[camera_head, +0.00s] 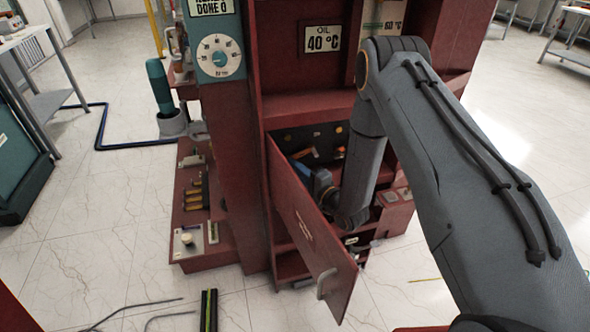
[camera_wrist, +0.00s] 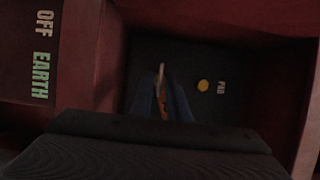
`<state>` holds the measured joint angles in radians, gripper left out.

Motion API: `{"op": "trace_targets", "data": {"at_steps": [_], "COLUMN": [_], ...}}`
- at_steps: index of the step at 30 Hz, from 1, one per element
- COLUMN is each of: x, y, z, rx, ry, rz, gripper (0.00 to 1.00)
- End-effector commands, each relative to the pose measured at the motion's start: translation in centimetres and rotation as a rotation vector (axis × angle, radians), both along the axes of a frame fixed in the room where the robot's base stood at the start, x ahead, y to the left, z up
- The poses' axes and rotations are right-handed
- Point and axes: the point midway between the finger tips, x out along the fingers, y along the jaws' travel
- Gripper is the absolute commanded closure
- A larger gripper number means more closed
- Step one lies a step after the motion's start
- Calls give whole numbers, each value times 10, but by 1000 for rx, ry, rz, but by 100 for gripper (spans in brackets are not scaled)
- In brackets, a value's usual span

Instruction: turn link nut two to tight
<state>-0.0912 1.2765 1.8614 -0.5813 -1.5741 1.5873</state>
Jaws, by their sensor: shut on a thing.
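My gripper (camera_head: 311,172) reaches into the open red cabinet, towards the dark back panel (camera_head: 325,138). In the wrist view my gripper (camera_wrist: 165,100) shows two dark blue fingers close together, pointing at the dark panel (camera_wrist: 220,105). The fingers are shut on a narrow orange piece with a pale end (camera_wrist: 162,77). It sits where a link nut could be, but it is too dark and covered to tell which nut. An orange-brown piece (camera_head: 306,153) shows by the gripper in the head view. A round yellow knob (camera_wrist: 203,85) with a small pale label is apart on the panel.
The red cabinet door (camera_head: 308,232) hangs open in front, close to my forearm. Red walls enclose the recess; the wall (camera_wrist: 52,50) at left bears OFF and EARTH. A low side shelf (camera_head: 197,230) holds fittings. Tiled floor at left is mostly clear, with cables (camera_head: 150,312).

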Motion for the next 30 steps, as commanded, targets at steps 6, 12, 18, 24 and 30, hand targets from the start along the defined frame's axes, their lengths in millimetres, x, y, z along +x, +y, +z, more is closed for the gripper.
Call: {"op": "trace_targets", "data": {"at_steps": [6, 12, 18, 24, 30], "x": [0, 0, 0, -14, -40], "y": [0, 0, 0, -12, -34], "z": [0, 0, 0, -2, -2], "rx": [0, 0, -1, -1, 0], "ry": [0, 0, 0, 3, 2], "rz": [-1, -1, 0, -1, -4], "gripper": [100, 77, 77, 77, 77]}}
